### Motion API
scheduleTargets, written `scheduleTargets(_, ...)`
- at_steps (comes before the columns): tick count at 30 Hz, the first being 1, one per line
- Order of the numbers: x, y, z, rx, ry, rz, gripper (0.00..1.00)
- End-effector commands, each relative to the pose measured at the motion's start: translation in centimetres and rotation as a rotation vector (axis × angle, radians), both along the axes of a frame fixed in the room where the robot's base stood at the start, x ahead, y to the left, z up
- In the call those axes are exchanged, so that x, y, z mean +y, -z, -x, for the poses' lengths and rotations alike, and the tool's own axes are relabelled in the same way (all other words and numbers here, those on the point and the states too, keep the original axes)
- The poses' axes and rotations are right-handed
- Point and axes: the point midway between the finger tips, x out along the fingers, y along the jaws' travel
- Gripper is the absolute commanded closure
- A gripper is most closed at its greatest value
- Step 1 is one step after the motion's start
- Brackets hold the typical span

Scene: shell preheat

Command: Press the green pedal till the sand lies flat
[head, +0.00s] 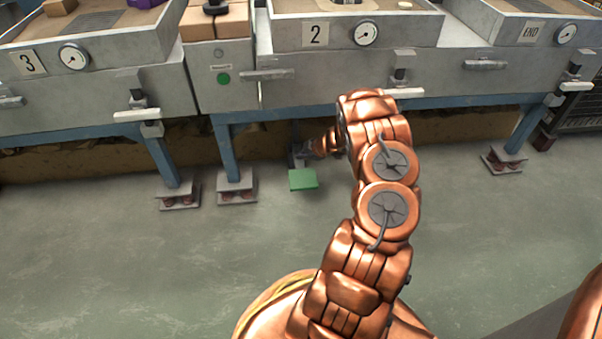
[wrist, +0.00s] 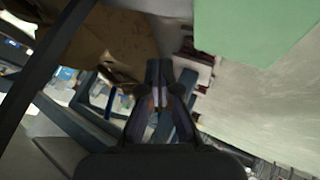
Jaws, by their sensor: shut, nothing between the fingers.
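The green pedal (head: 303,179) is a flat plate low over the floor, under the left end of the middle bench. It also fills the upper right of the wrist view (wrist: 255,28), close to the camera. My gripper (head: 299,157) reaches low under the bench, just behind the pedal in the head view, with its tips hard to make out. In the wrist view the gripper (wrist: 158,70) is shut with nothing in it, beside the pedal's edge; I cannot tell whether they touch. The sand in station 2's bed (head: 347,5) is mostly cut off at the top edge.
Stations marked 3 (head: 29,62) and 2 (head: 316,35) have round gauges on grey fronts. Blue bench legs (head: 226,150) stand on footed blocks (head: 237,186) near the pedal. A green button (head: 224,79) sits between the stations. The floor in front is clear.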

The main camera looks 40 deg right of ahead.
Motion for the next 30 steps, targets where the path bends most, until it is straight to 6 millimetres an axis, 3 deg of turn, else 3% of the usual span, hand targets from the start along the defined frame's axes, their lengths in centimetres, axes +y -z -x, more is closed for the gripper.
scheduleTargets(3,0.1,1.8,0.1,0.000,0.000,-0.002,1.00)
scheduleTargets(10,0.2,3.7,0.2,0.001,0.001,-0.002,1.00)
scheduleTargets(30,0.1,3.8,0.2,0.001,0.000,-0.001,1.00)
